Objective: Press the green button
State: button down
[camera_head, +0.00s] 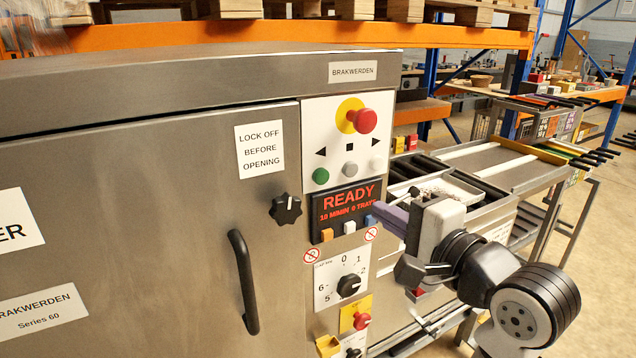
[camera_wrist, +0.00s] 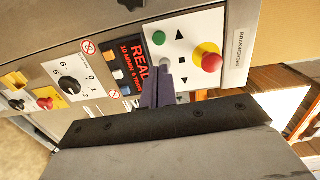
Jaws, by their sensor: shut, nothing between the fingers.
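The green button (camera_head: 321,176) is a round button at the lower left of the white control panel (camera_head: 313,115), above the READY display. It also shows uncovered in the wrist view (camera_wrist: 158,20). My gripper (camera_head: 372,210) is shut and empty, with its purple fingers toward the machine front. In the head view its tips lie below and to the right of the green button, apart from it. In the wrist view, the fingertips (camera_wrist: 164,74) overlap the area by the grey button (camera_head: 349,169). How far they are from the panel surface is hard to tell.
A red mushroom button (camera_head: 363,120) on a yellow disc juts out above the green button. A black star knob (camera_head: 286,209) and a door handle (camera_head: 243,282) stand out to the left. A rotary dial (camera_head: 348,285) is below. A conveyor (camera_head: 488,158) extends at right.

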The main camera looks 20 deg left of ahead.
aim_at(323, 177)
dwell(0.3)
jog(key=p+x, duration=0.3)
jog(key=x, duration=1.1)
